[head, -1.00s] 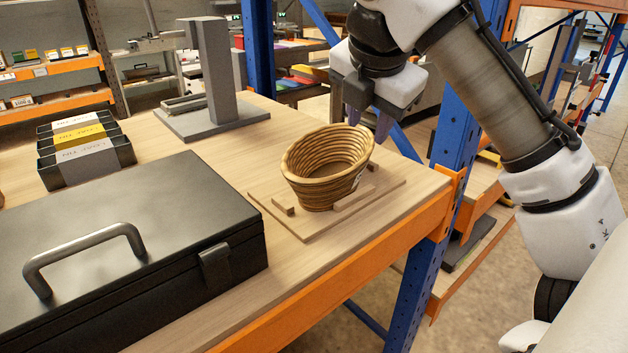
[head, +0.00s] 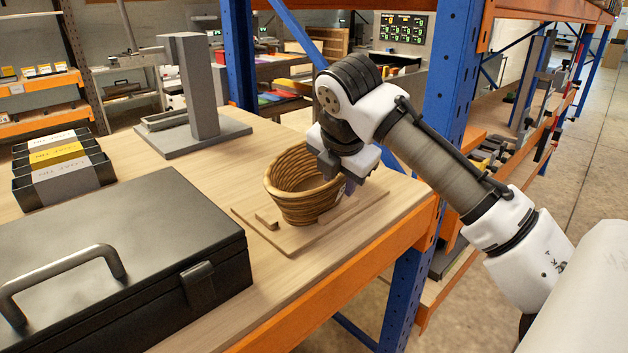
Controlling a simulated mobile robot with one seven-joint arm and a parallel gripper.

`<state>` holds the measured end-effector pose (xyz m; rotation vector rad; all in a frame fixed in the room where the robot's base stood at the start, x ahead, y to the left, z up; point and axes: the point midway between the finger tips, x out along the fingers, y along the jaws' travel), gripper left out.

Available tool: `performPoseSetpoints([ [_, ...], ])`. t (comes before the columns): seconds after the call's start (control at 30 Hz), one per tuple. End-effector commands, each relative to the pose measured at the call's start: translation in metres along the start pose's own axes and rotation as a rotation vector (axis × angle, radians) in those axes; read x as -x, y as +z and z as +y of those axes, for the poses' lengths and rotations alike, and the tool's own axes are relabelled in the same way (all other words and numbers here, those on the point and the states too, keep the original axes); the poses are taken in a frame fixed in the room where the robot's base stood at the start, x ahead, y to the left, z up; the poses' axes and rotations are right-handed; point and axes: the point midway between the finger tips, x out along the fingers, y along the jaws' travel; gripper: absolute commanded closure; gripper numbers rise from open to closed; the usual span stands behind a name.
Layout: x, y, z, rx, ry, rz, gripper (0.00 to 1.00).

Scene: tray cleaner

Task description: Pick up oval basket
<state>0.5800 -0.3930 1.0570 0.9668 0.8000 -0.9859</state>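The oval basket (head: 295,196) is a brown woven basket with a flared rim. It stands upright on a thin wooden board (head: 292,243) with low wooden blocks, near the right end of the table. My gripper (head: 337,183) points down at the basket's right side, over or beside its right rim. The gripper's body hides that part of the rim. The fingers are partly hidden and small, so I cannot tell whether they are open, shut or touching the rim.
A black case (head: 120,262) with a handle lies at the front left of the wooden table (head: 190,186). A grey stand (head: 190,95) and a black tray of labelled boxes (head: 58,166) are farther back. A blue upright (head: 452,90) stands just behind my arm.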

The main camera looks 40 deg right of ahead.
Motion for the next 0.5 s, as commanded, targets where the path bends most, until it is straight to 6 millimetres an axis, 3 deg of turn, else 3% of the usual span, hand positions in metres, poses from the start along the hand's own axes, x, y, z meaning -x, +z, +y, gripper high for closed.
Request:
performPoseSetpoints([
  [0.13, -0.016, 0.000, -0.001, -0.001, -0.001, -0.001, 0.65],
  [0.4, -0.019, 0.000, 0.000, -0.001, 0.001, -0.001, 0.65],
  [0.5, -0.019, 0.000, 0.000, -0.001, 0.001, -0.001, 0.78],
])
